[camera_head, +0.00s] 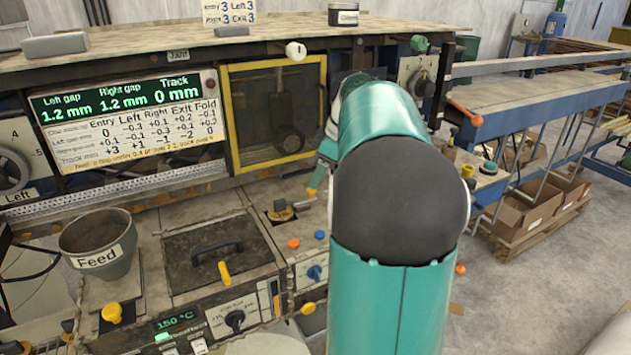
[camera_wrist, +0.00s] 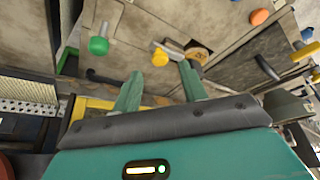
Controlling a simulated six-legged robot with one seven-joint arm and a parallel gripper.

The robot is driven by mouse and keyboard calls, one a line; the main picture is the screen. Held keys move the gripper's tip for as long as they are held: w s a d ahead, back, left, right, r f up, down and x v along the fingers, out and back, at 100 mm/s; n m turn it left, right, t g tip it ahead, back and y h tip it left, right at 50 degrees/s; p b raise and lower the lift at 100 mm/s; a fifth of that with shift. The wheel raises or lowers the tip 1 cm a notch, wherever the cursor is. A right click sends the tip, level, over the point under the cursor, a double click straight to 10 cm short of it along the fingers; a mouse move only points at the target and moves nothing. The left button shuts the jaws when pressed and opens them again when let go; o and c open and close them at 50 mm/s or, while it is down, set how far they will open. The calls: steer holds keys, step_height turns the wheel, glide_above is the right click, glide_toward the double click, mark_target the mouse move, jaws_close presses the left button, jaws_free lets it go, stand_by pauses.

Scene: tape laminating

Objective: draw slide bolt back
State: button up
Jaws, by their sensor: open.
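A yellow knob (camera_wrist: 160,57) sits at the end of a short metal bar beside a round brass piece (camera_wrist: 198,52). This looks like the slide bolt, though I cannot be sure. In the head view the yellow knob (camera_head: 311,191) and the brass piece (camera_head: 280,211) show on the bench panel, left of my arm. My gripper (camera_wrist: 160,80) is open, with its two teal fingers apart and nothing between them. The knob shows just beyond the fingertips, in line with the gap. In the head view my arm hides most of the gripper.
A hatch with a black handle (camera_head: 217,249) and a Feed funnel (camera_head: 98,243) lie to the left. Orange and blue knobs (camera_head: 315,272) stand in front of the brass piece. A yellow-framed window (camera_head: 274,112) rises behind. In the wrist view a green knob (camera_wrist: 98,46) is nearby.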

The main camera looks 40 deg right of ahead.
steer(key=v, duration=1)
steer(key=shift+r, duration=0.2)
steer(key=s+a+f+m+h, duration=0.1)
steer(key=s+a+f, duration=0.1)
steer(key=a, duration=0.8)
steer(key=s+a+f+m, duration=0.1)
steer(key=a+f+m, duration=0.15)
steer(key=a, duration=0.65)
steer(key=s+a+f+m+h, duration=0.1)
steer(key=s+a+f, duration=0.15)
steer(key=a, duration=0.75)
steer(key=s+a+f+m+t, duration=0.1)
steer(key=s+a+f, duration=0.5)
steer(key=a+f, duration=0.1)
steer(key=shift+f+t, duration=0.3)
steer(key=shift+f, duration=0.1)
